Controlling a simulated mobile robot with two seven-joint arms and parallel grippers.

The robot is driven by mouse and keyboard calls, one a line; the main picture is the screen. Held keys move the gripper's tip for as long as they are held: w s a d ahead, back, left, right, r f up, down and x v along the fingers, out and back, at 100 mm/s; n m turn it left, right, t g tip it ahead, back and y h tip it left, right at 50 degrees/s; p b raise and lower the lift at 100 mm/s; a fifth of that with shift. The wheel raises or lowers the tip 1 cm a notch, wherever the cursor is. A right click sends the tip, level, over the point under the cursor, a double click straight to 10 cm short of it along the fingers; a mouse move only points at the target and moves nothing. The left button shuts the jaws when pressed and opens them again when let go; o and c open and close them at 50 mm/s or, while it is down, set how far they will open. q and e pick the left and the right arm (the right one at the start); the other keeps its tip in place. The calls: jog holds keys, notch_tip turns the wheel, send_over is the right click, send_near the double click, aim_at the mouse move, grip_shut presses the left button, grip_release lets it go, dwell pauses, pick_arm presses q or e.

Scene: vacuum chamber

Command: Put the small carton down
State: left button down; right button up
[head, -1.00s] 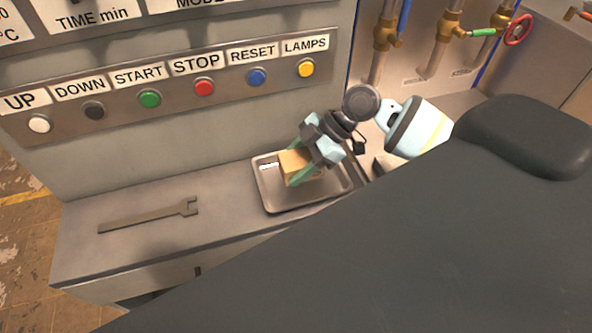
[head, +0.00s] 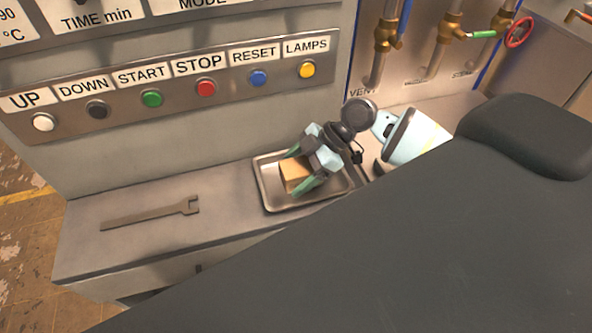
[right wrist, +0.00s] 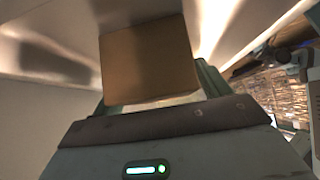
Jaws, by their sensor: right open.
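The small carton (head: 296,176) is a tan-brown box inside the shallow metal tray (head: 266,196). It appears to rest on the tray floor, though its base is partly hidden. My right gripper (head: 300,174) is open, with its green fingers on either side of the carton. In the right wrist view the carton (right wrist: 150,58) stands just ahead of the palm, between the spread fingers; whether either finger touches it I cannot tell. My left gripper is not in view.
A flat wrench (head: 150,214) lies on the bench (head: 100,245) left of the tray. A panel of labelled buttons (head: 150,98) is on the wall behind. Brass valves and pipes (head: 388,35) stand at the back right. Bench space around the wrench is clear.

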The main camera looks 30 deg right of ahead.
jog(key=v, duration=1.2)
jog(key=shift+b, duration=0.4)
